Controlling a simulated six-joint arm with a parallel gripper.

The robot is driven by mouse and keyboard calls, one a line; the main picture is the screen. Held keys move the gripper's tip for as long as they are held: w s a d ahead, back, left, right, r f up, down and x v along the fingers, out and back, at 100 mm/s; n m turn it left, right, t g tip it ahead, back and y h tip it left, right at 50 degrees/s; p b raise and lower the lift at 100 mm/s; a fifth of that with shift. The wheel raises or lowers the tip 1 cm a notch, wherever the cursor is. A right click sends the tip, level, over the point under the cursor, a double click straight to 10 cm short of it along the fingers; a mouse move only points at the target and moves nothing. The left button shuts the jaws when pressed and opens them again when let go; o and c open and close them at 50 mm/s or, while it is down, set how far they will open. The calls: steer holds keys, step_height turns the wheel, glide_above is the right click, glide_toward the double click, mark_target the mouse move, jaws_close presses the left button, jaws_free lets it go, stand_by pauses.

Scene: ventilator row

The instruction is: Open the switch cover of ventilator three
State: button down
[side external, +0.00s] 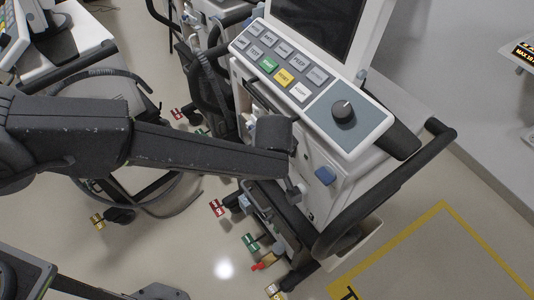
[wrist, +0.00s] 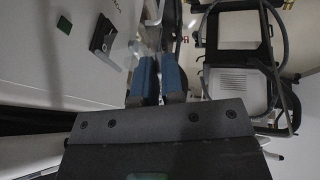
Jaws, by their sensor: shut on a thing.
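Ventilator three (side external: 345,165) stands at the centre right of the side view, its white body marked with a small "3". In that view my dark arm reaches in from the left and hides part of its front; the fingertips cannot be made out. In the wrist view my gripper (wrist: 158,62) shows two blue fingers side by side with a narrow gap, next to the white face of a unit (wrist: 75,70). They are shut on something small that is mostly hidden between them. A dark fitting with a pale plate (wrist: 104,36) is on that face, left of the fingers. I cannot clearly identify the switch cover.
The ventilator has a button panel with a black knob (side external: 343,111) above and a dark handrail (side external: 385,190) at right. Coloured tagged fittings (side external: 250,243) hang below. Another unit (side external: 60,60) stands at left. Clear floor with yellow tape (side external: 400,243) lies lower right.

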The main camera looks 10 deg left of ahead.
stand_by(0.3)
steer(key=c, duration=1.2)
jaws_free()
steer(key=shift+c, duration=0.2)
steer(key=v, duration=1.3)
steer(key=shift+s+r, duration=0.2)
steer(key=shift+r, duration=0.15)
steer(key=shift+o, duration=0.5)
steer(key=shift+d, duration=0.1)
